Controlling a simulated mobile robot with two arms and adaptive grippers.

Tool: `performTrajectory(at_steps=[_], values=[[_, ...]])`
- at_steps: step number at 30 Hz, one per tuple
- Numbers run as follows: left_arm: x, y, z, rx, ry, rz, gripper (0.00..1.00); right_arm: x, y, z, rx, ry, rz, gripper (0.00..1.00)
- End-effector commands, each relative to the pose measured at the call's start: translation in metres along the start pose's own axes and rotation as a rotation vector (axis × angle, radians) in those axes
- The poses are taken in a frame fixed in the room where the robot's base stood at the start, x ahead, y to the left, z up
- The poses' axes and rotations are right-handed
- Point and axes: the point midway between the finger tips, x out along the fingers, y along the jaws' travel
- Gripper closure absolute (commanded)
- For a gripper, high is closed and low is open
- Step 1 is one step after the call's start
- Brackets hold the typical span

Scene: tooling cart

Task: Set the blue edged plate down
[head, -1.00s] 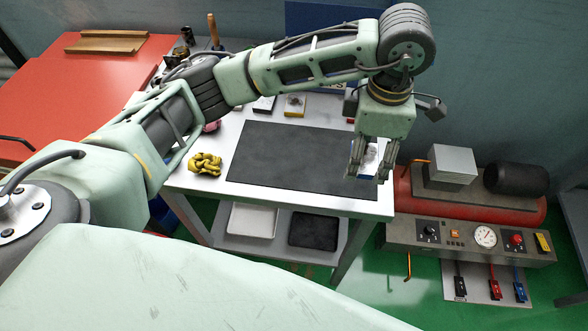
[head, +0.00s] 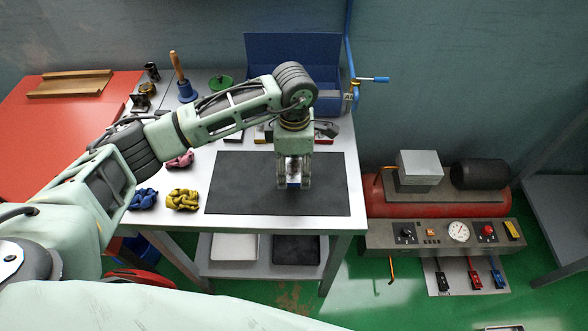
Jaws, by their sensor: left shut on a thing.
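My left gripper (head: 293,184) points straight down over the right half of the dark mat (head: 240,185) on the white cart top. It is shut on the blue edged plate (head: 293,183), which shows only as a small pale piece with a blue edge between the fingers. The fingers hide most of the plate. I cannot tell whether the plate touches the mat or hangs just above it. My right gripper is not in view.
Yellow (head: 183,199), blue (head: 143,198) and pink (head: 181,159) knotted pieces lie left of the mat. A blue open box (head: 293,62) stands at the back. Small items sit behind the mat, partly hidden by my arm. The mat around the gripper is clear.

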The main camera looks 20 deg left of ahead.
Motion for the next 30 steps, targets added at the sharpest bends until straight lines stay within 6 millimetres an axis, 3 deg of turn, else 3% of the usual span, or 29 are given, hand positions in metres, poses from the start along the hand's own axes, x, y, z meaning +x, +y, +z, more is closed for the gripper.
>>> performTrajectory(at_steps=[6, 17, 18, 24, 30], values=[[0.025, 0.000, 0.000, -0.001, 0.000, -0.001, 0.86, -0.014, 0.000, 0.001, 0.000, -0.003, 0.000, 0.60], [0.031, 0.000, 0.001, 0.000, -0.001, 0.002, 0.86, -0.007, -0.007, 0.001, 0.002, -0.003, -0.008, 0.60], [0.031, 0.000, 0.000, 0.000, 0.000, 0.000, 0.35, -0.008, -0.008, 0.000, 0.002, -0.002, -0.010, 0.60], [0.031, 0.000, 0.000, -0.001, 0.001, 0.000, 0.19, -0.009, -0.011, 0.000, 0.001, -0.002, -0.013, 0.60], [0.031, 0.000, 0.000, -0.001, 0.001, 0.000, 0.19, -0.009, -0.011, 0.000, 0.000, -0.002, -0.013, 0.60]])
